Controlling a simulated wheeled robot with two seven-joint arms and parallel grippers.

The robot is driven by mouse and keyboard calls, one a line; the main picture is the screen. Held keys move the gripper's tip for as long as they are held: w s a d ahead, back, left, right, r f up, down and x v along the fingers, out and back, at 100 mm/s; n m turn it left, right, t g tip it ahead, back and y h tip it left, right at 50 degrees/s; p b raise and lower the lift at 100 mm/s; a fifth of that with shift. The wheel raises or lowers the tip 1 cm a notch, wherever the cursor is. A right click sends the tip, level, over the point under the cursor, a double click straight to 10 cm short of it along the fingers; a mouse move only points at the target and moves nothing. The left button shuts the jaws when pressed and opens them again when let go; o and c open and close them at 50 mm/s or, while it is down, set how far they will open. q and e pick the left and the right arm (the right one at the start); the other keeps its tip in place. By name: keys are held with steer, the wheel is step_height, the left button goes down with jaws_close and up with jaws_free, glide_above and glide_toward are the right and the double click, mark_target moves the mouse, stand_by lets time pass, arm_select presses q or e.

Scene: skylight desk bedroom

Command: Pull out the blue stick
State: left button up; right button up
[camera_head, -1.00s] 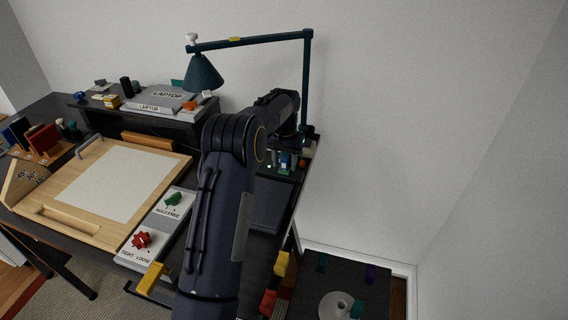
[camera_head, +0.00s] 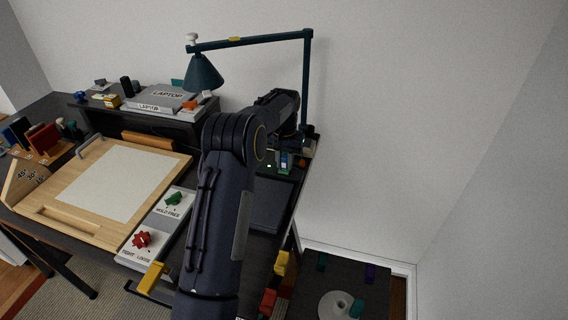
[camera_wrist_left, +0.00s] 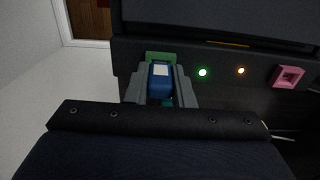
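The blue stick (camera_wrist_left: 160,82) has a pale label on its end and shows upright between the fingers of my left gripper (camera_wrist_left: 161,88) in the left wrist view. Both fingers lie close against its sides, so the gripper looks shut on it. A green piece (camera_wrist_left: 160,56) sits right behind the stick. Whether the stick is still seated is hidden. My right gripper is out of view.
A green light (camera_wrist_left: 203,72), an amber light (camera_wrist_left: 241,70) and a pink square socket (camera_wrist_left: 288,76) line a dark surface beside the stick. The lamp post (camera_head: 307,80) rises close behind my gripper. A drawing board (camera_head: 60,215) lies to the left.

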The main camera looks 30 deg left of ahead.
mark_target(285, 156)
arm_select(q)
jaws_close()
steer(key=shift+r, duration=0.15)
steer(key=shift+r+p, duration=0.7)
steer(key=shift+r, duration=2.15)
